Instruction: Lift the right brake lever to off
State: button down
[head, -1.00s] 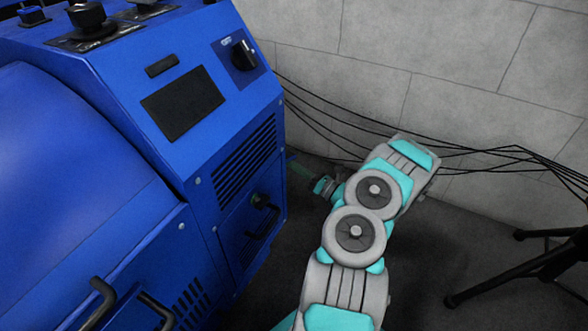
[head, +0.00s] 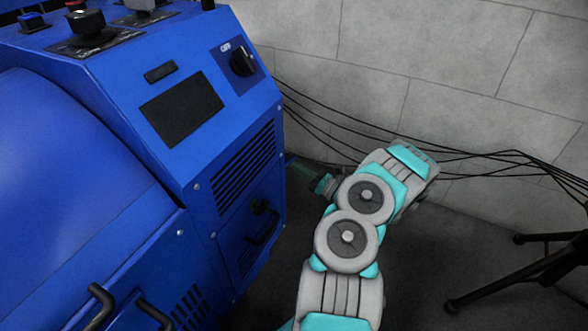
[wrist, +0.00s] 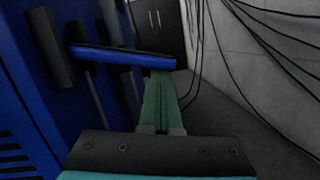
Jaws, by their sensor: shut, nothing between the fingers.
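In the wrist view my gripper (wrist: 160,75) has its green fingers together and empty. Its tips are close to the right end of a blue bar (wrist: 122,56) that juts out from the machine's side. This bar may be the right brake lever, but I cannot tell for sure, nor whether the fingertips touch it. In the head view my gripper (head: 292,166) is partly seen beside the right edge of the blue dynamometer cabinet (head: 212,150). No brake lever can be made out in the head view; that side of the cabinet is hidden.
Dark upright bars (wrist: 50,46) stand on the machine's side, left of the blue bar. Black cables (head: 460,152) hang along the grey wall (head: 450,60). A black stand's leg (head: 510,280) is at the right. Dark floor between is free.

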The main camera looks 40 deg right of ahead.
notch_tip(320, 180, up, 9)
jog(key=d+n+g+y, duration=0.1)
jog(key=n+y, duration=0.1)
jog(key=n, duration=0.7)
jog(key=shift+w+f+y+b, duration=0.2)
jog(key=shift+y+b, duration=0.1)
jog(key=shift+b, duration=0.1)
